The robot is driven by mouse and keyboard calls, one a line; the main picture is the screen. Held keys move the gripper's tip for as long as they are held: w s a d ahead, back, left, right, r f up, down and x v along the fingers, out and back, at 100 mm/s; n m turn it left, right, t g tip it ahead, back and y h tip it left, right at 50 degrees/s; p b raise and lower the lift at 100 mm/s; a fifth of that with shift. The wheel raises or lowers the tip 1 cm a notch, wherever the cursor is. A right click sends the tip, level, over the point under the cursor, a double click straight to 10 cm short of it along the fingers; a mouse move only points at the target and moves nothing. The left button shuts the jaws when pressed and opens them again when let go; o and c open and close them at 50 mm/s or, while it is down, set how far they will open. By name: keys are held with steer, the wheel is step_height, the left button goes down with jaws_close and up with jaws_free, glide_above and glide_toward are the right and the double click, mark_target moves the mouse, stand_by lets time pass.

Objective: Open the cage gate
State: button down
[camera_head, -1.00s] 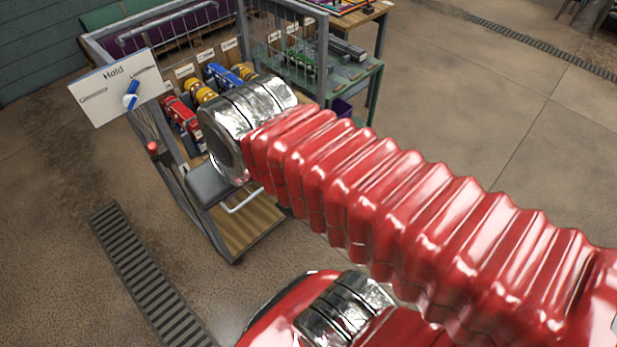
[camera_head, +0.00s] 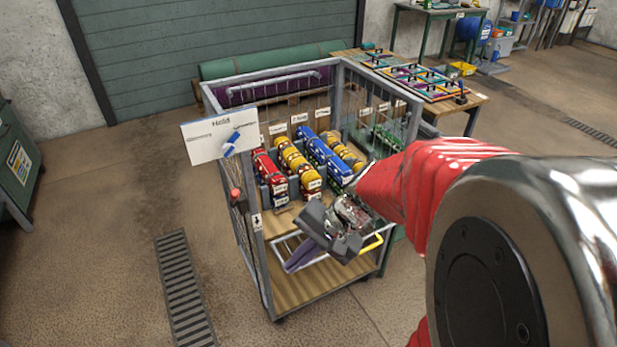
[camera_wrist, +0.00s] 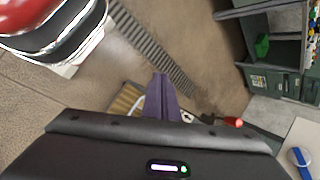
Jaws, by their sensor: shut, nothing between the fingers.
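The cage is a grey-framed cart (camera_head: 264,282) with wire sides and a wooden floor, in the middle of the head view. A pale tubular bar frame (camera_head: 283,243) with a yellow handle part (camera_head: 372,243) spans its front low down; whether this is the gate is unclear. My gripper (camera_head: 291,267) has purple fingers, pointing down and left at the cage front, close to the bar. The fingers (camera_wrist: 160,78) are shut and empty in the wrist view. Contact with the bar cannot be told. A red knob (camera_head: 236,195) sits on the cage's left post.
A workbench (camera_head: 470,103) is behind right. Floor left of the cage is open, with a drain grate (camera_head: 180,290).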

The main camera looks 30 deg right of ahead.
steer(key=w+d+f+m+t, duration=0.3)
steer(key=d+f+m, duration=0.3)
steer(key=d+m, duration=0.15)
steer(key=w+d+f+m+t, duration=0.2)
steer(key=d+f+m+t, duration=0.1)
steer(key=d+f+m, duration=0.4)
steer(key=s+d+f+m+t+h, duration=0.1)
steer(key=s+d+f+m+h, duration=0.1)
steer(key=d+f+m, duration=0.3)
steer(key=s+d+f+m+t+h, duration=0.1)
steer(key=s+d+f+m+h, duration=0.2)
steer(key=d, duration=0.7)
step_height(320, 180, down, 5)
steer(key=s+m, duration=0.2)
steer(key=m, duration=0.1)
steer(key=shift+r+t+h, duration=0.15)
steer(key=shift+t+h, duration=0.15)
steer(key=shift+t, duration=0.1)
steer(key=w+f, duration=0.1)
steer(key=w, duration=0.8)
steer(key=shift+w, duration=0.15)
